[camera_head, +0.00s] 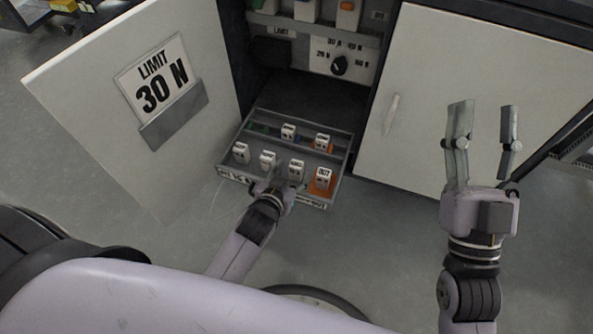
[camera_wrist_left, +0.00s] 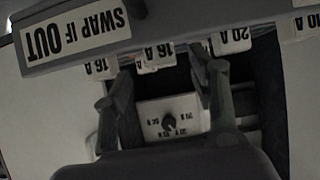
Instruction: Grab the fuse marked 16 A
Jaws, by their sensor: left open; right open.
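The drawer (camera_head: 230,172) holds several white fuses. In the left wrist view, which is upside down, two fuses read 16 A, one at the left (camera_wrist_left: 100,66) and one in the middle (camera_wrist_left: 155,58); others read 20 A (camera_wrist_left: 233,40) and 10 A (camera_wrist_left: 308,22). My left gripper (camera_head: 276,184) is at the drawer's front; in its wrist view its open fingers (camera_wrist_left: 163,85) appear either side of the middle 16 A fuse. I cannot tell whether they touch it. My right gripper (camera_head: 484,142) is open and empty, right of the drawer.
A door with a LIMIT 30 N card (camera_head: 158,80) is open at left. A dial (camera_head: 339,65) sits behind the drawer.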

